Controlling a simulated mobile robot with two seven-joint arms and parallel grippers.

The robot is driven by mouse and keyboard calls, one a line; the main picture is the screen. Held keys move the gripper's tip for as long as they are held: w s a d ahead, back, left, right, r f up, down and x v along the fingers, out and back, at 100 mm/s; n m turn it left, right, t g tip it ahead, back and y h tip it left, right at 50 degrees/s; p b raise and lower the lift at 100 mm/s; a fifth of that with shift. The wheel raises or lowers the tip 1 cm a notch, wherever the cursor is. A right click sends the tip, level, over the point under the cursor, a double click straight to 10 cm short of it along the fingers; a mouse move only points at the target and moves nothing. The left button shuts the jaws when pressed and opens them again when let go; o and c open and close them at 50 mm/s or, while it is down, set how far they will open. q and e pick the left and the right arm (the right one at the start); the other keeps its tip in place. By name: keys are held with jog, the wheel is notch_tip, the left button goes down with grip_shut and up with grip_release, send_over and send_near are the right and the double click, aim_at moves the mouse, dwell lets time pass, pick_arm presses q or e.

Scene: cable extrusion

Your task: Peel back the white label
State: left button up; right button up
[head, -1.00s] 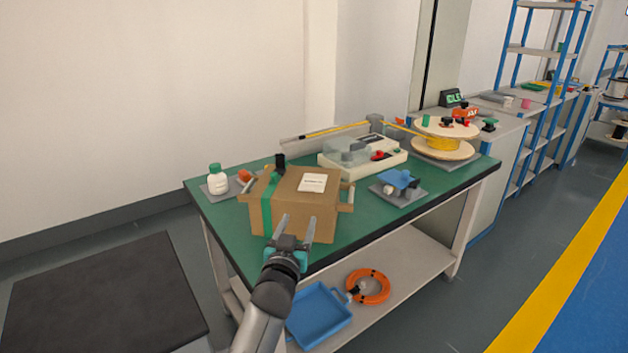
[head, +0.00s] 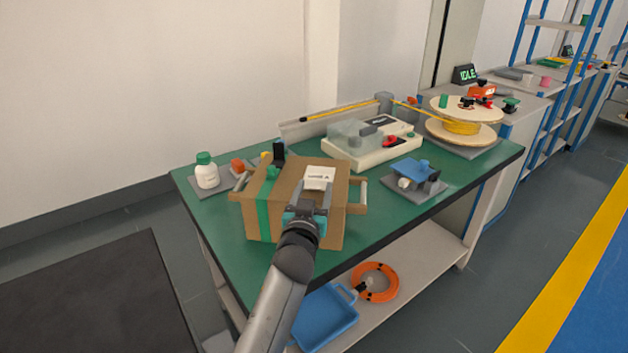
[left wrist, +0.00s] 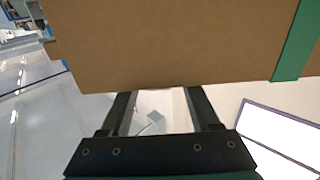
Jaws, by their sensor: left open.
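The white label (head: 320,177) with dark print lies on top of a brown cardboard box (head: 258,184), toward the back right of its lid. The box stands on the green bench top with green tape down its left part. My left gripper (head: 312,186) is open at the box's top front edge, its fingertips just in front of the label. I cannot tell whether they touch the box. In the left wrist view, the box side (left wrist: 165,40) fills the top beyond the open, empty fingers (left wrist: 160,95); the label is not seen there. My right gripper is not in view.
A white bottle (head: 207,172) with a green cap stands left of the box. A white machine (head: 372,148) and a yellow cable spool (head: 462,130) stand behind right. A blue part (head: 411,168) sits on a grey pad. A blue tray (head: 325,318) and orange coil (head: 375,283) are on the lower shelf.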

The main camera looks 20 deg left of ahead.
pick_arm(q)
jog(key=shift+w, duration=0.35)
grip_shut()
dwell(0.4)
dwell(0.9)
